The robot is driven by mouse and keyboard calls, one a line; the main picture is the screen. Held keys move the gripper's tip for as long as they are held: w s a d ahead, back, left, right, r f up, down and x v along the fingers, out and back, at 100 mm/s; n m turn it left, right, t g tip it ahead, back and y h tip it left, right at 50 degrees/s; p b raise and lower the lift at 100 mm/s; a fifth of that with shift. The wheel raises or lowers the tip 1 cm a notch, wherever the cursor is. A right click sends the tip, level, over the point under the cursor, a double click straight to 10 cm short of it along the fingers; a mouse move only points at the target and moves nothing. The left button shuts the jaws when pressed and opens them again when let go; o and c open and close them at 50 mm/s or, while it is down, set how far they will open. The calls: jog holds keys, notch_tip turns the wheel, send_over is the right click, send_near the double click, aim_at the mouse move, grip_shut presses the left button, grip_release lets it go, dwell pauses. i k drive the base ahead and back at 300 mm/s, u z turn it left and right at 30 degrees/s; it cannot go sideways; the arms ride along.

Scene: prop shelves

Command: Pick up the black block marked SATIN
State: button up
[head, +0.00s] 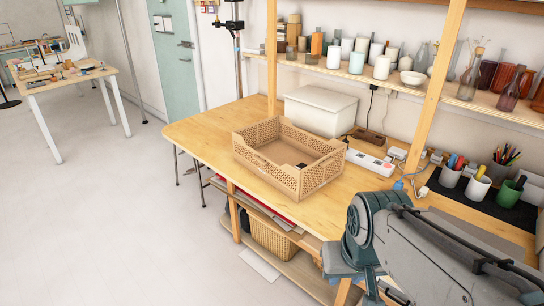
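A small black item (301,166) lies inside the tan perforated crate (268,172) on the wooden table, near the crate's right inner side. It may be the black block, but it is too small to read any SATIN marking, and the crate's walls hide part of the inside. My grey arm reaches in from the lower right, apart from the crate. My gripper does not show in the head view.
A white lidded box (320,110) stands behind the crate. A power strip (370,162) with cables and several pen cups (477,189) are to the right. A wooden post (437,80) and a shelf of vessels (408,78) rise behind. The table's left end (195,130) is clear.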

aim_at(301, 165)
jog(key=u, duration=0.05)
jog(key=i, duration=0.4)
jog(key=u, duration=1.2)
jog(key=i, duration=2.45)
jog(key=z, duration=3.35)
